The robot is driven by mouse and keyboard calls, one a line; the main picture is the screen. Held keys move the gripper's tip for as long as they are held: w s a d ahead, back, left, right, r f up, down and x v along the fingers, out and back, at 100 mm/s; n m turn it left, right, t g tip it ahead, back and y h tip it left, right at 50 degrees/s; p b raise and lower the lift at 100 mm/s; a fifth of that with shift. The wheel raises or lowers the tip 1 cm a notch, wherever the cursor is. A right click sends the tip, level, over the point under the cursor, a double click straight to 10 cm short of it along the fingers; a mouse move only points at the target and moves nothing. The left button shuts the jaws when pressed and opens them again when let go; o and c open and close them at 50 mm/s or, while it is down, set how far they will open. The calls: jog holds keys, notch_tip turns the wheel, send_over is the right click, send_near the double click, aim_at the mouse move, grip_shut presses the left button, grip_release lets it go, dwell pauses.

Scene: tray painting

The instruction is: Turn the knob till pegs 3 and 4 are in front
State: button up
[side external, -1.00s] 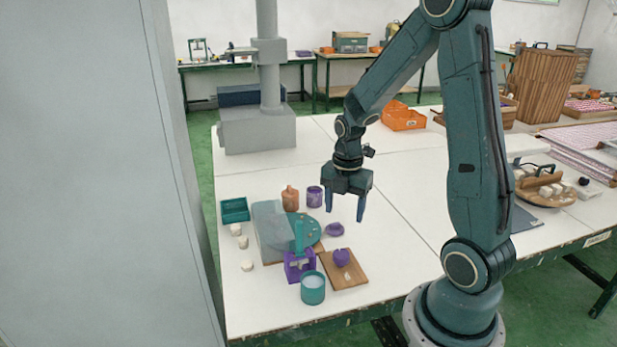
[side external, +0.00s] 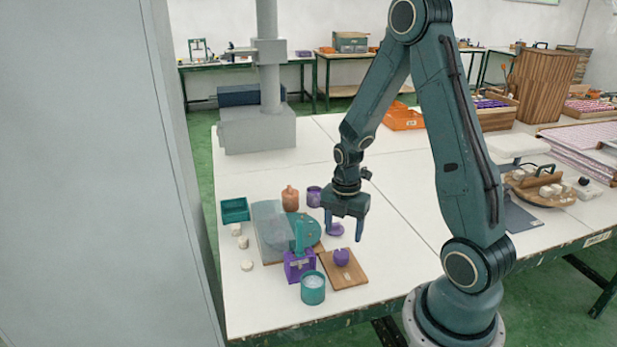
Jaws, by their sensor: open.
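A round teal disc (side external: 311,229) lies on the white table behind a grey, see-through panel (side external: 270,230). Pegs and their numbers are too small to read. A teal upright part (side external: 299,236) stands in front of the disc above a purple block (side external: 299,266). I cannot tell for sure which part is the knob; a purple rounded piece (side external: 341,257) sits on a wooden board (side external: 345,275) at the right. My gripper (side external: 343,236) is open and empty, pointing down over the area between the disc and the board, with a purple dish (side external: 334,230) partly behind it.
A teal cup (side external: 313,288) stands in front of the purple block. A brown bottle (side external: 290,198) and a purple cup (side external: 314,196) stand behind the disc. A teal tray (side external: 235,210) and several pale lumps (side external: 247,266) are at the left. The table right of the board is clear.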

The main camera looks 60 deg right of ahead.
aim_at(341, 253)
jog(key=shift+f, duration=3.9)
jog(key=c, duration=1)
